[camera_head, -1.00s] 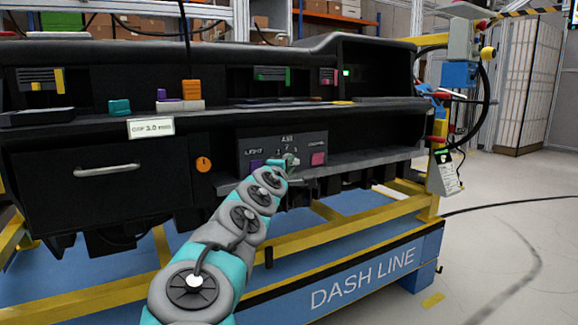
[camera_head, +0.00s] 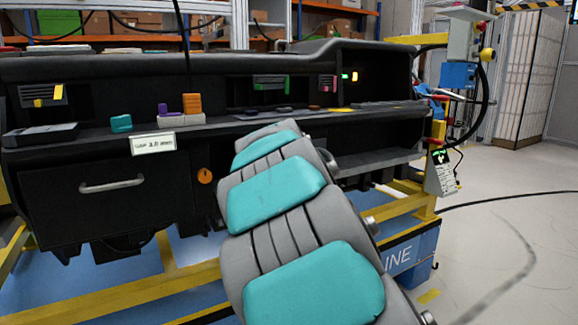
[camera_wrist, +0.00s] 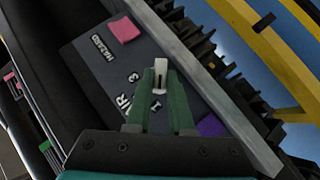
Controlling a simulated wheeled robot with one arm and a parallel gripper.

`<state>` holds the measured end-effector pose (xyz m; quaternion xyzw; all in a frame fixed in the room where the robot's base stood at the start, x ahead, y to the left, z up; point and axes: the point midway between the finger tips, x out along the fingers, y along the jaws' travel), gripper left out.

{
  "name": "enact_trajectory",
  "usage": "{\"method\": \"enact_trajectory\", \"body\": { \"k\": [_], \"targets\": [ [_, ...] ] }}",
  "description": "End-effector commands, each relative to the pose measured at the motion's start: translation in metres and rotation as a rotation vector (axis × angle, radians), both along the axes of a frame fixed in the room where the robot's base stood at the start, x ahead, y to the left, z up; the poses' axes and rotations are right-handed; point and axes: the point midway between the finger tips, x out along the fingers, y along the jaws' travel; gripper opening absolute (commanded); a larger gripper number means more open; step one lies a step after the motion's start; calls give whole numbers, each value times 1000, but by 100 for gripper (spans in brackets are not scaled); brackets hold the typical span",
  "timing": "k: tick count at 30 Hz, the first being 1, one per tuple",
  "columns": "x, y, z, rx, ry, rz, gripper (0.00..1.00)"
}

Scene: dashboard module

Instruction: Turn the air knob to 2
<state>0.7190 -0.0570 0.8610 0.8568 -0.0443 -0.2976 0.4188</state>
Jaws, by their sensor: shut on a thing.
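The air knob (camera_wrist: 160,72) shows in the wrist view as a small pale lever between my gripper's green fingertips. My gripper (camera_wrist: 161,80) is shut on it. The dark control panel (camera_wrist: 95,70) appears tilted, with "AIR", "3" and "1" readable around the knob. The 2 mark is not visible, and I cannot tell exactly which number the knob points to. In the head view, my grey and teal arm covers the knob, the panel and my gripper.
A pink hazard button (camera_wrist: 124,29) and a purple button (camera_wrist: 211,126) flank the knob on the panel. The dashboard (camera_head: 80,75) has a drawer with a handle (camera_head: 111,186) and an orange dial (camera_head: 205,176). A yellow frame (camera_head: 90,303) runs below. Open floor lies at right.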

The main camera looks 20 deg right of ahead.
Motion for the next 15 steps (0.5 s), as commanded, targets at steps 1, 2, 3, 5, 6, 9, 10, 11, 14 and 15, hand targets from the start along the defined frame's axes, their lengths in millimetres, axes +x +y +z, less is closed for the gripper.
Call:
{"method": "enact_trajectory", "body": {
  "k": [1,2,3,5,6,9,10,11,14,15],
  "targets": [
    [2,1,2,48,11,4,0],
    [1,1,1,75,19,3,0],
    [1,0,1,114,31,2,0],
    [2,-1,3,169,43,2,0],
    [2,-1,4,203,52,3,0],
    [2,-3,5,295,75,3,0],
    [2,-3,5,321,83,2,0],
    [2,-4,4,349,92,3,0],
    [3,-5,4,438,115,2,0],
    [3,-6,5,470,124,2,0]
  ]
}}
